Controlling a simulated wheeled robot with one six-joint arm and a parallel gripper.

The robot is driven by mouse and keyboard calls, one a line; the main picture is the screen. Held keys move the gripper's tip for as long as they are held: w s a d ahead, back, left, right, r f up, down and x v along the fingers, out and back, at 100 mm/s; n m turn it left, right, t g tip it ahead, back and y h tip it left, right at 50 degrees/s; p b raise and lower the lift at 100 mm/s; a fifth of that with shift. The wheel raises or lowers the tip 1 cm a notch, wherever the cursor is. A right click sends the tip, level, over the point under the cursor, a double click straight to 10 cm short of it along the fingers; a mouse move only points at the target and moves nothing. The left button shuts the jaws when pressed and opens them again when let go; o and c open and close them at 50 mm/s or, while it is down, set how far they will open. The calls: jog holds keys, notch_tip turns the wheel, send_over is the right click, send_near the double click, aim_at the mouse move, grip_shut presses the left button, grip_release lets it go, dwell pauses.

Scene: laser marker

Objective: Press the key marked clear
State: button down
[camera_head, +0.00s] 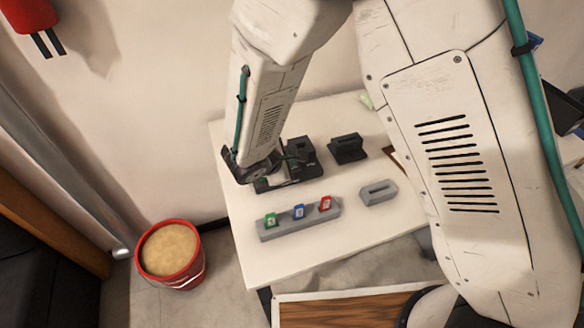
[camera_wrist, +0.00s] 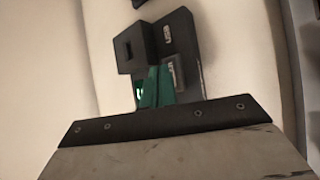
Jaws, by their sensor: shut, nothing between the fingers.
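A black machine (camera_wrist: 183,40) with a raised block and a square opening fills the upper middle of the wrist view. It also shows in the head view (camera_head: 301,147), on the far left part of the table, partly behind my wrist. A small light marking and a grey panel (camera_wrist: 176,72) are on its right part.
A grey rack (camera_head: 285,228) holds green, blue and red tags on the white table (camera_head: 340,215). A grey slotted block (camera_head: 379,192) and a black stand (camera_head: 348,149) are to the right. A red bucket (camera_head: 171,281) stands on the floor left of the table.

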jog(key=shift+f, duration=0.2)
jog(key=shift+f, duration=0.35)
dwell(0.6)
dwell(0.4)
jog(key=shift+r, duration=0.8)
jog(key=shift+r, duration=0.1)
jog(key=shift+r, duration=2.4)
